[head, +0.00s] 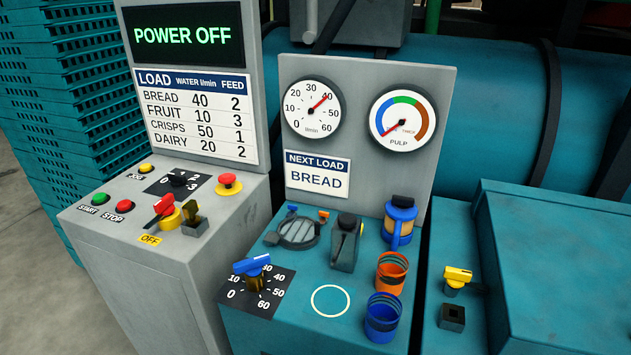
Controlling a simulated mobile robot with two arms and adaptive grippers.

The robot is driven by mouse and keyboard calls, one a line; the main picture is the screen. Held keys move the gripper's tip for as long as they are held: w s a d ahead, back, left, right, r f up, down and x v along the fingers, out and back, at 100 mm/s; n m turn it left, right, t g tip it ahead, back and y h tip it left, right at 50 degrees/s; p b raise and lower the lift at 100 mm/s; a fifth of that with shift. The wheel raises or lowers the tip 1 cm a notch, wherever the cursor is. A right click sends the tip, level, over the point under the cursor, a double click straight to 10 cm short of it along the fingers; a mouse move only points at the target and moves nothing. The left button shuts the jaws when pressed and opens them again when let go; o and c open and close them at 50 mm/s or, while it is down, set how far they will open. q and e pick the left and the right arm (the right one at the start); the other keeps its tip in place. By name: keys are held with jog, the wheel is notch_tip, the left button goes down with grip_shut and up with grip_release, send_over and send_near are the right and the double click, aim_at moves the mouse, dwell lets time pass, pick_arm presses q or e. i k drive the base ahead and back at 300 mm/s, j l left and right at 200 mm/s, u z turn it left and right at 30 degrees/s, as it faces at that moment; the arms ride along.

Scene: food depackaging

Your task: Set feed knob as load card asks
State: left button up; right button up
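The feed knob (178,178) is a small black knob on a dark dial plate on the grey control box. The load card (317,175) reads NEXT LOAD BREAD. The load table (196,112) gives bread water 40 and feed 2. The screen (188,36) above it reads POWER OFF. Neither of my grippers is in view.
Around the knob are a red mushroom button (228,182), a red-handled switch (164,206) by an OFF label, and green and red buttons. A blue-handled valve (252,264), orange cup (391,272) and blue cup (382,316) stand on the teal bench. The water gauge (312,108) reads near 40.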

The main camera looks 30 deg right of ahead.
aim_at(176, 179)
jog(key=i+j+z, duration=0.15)
jog(key=z, duration=0.3)
jog(key=i+j+z, duration=0.1)
jog(key=j+z, duration=0.15)
jog(key=z, duration=0.2)
jog(key=j+z, duration=0.25)
jog(key=z, duration=0.15)
jog(key=i+j, duration=0.05)
